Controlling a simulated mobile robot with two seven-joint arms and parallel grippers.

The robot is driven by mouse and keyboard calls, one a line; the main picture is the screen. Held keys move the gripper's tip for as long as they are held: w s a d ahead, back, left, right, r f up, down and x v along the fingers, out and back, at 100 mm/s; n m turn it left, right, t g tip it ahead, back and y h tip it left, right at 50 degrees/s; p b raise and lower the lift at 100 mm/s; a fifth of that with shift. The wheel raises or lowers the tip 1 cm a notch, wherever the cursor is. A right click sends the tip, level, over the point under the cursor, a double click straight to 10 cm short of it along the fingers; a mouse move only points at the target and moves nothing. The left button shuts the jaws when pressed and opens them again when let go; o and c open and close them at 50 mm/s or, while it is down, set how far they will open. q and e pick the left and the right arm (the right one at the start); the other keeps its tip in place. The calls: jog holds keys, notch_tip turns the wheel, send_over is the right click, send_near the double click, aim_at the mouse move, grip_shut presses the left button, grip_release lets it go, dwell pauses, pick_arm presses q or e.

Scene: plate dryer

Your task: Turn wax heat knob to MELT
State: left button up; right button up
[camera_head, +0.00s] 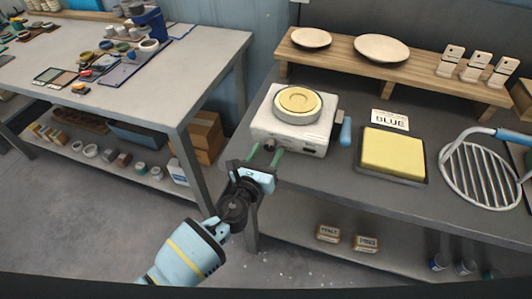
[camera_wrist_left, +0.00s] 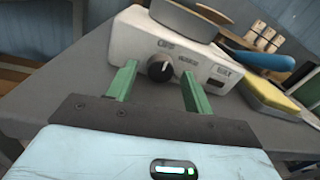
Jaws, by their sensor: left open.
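The wax heater (camera_head: 292,136) is a white box with a round pan of yellow wax (camera_head: 298,101) on top, near the left end of the dark counter. Its black heat knob (camera_wrist_left: 161,67) is on the front face, with small labels around it. The label at the right reads like MELT, but the text is blurred. My left gripper (camera_head: 265,155) is in front of the heater's front face, its green fingers apart. In the left wrist view the fingers (camera_wrist_left: 156,82) stand open either side of the knob's direction, with nothing between them; contact cannot be told. My right gripper is not in view.
A blue-handled tool (camera_head: 346,131) is at the heater's right side. A yellow sponge tray (camera_head: 392,155) and a BLUE card (camera_head: 390,120) lie further right, then a wire rack (camera_head: 481,175). A wooden shelf (camera_head: 395,79) stands behind. A second table (camera_head: 190,86) is at left.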

pick_arm(q)
jog(key=c, duration=1)
jog(key=shift+r+m+p, duration=0.2)
jog(key=shift+m+p, duration=0.4)
jog(key=shift+m, duration=0.3)
jog(key=shift+r+m+p, duration=0.15)
jog(key=shift+m+p, duration=0.4)
jog(key=shift+m, duration=0.35)
jog(key=shift+m+p, duration=0.5)
jog(key=shift+m, duration=0.4)
jog(key=shift+f+m+p, duration=0.15)
jog(key=shift+m+p, duration=0.15)
jog(key=shift+m, duration=0.3)
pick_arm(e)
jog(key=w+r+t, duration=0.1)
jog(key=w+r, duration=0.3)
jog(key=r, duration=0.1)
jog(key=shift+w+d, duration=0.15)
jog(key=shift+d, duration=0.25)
pick_arm(q)
jog(key=shift+f, duration=0.15)
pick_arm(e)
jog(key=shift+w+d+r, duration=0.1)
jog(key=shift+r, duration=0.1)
pick_arm(q)
jog(key=o, duration=1)
jog(key=shift+s, duration=0.1)
jog(key=v, duration=0.7)
jog(key=shift+s+r, duration=0.25)
jog(key=shift+s, duration=0.1)
